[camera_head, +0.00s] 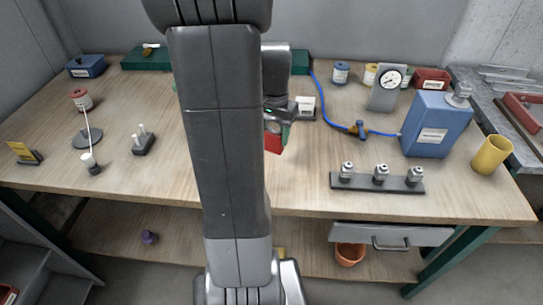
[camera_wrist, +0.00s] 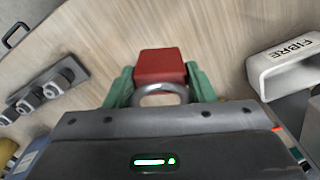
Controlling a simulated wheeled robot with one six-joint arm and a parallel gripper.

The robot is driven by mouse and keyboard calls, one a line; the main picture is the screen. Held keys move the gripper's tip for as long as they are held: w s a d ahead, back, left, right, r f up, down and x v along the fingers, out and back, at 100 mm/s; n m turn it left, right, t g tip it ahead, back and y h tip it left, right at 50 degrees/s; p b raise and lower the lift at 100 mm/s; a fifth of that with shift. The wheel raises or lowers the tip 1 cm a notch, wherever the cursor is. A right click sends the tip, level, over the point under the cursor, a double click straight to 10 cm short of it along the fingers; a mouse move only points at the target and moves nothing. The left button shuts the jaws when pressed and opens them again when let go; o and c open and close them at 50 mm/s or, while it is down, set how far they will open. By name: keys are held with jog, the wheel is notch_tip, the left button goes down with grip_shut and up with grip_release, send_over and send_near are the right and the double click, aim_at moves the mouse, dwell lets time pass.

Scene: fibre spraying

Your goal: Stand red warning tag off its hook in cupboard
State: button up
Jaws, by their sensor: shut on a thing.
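A red tag (camera_wrist: 162,63) with a grey ring at its near end sits between the two green fingers of my gripper (camera_wrist: 160,86), which is shut on it. In the head view the red tag (camera_head: 273,141) shows beside my arm, over the middle front of the workbench. My gripper (camera_head: 280,128) is partly hidden behind my arm there. I cannot tell whether the tag touches the bench. No hook can be made out. A grey open-fronted unit (camera_head: 50,262) stands at the lower left; I cannot tell whether it is the cupboard.
On the wooden workbench (camera_head: 300,178) stand a blue container (camera_head: 437,124), a yellow cup (camera_head: 491,155), a gauge (camera_head: 387,88) and a rack (camera_head: 377,182) of metal fittings. A blue hose (camera_head: 325,105) crosses the back right. A white FIBRE holder (camera_wrist: 288,62) is near my gripper.

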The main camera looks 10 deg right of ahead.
aim_at(274, 152)
notch_tip(274, 152, down, 8)
jog(key=shift+s+f+p, duration=0.1)
jog(key=shift+f+p, duration=0.1)
jog(key=shift+p, duration=0.1)
jog(key=shift+f, duration=0.25)
jog(key=o, duration=1)
jog(key=shift+r, duration=0.1)
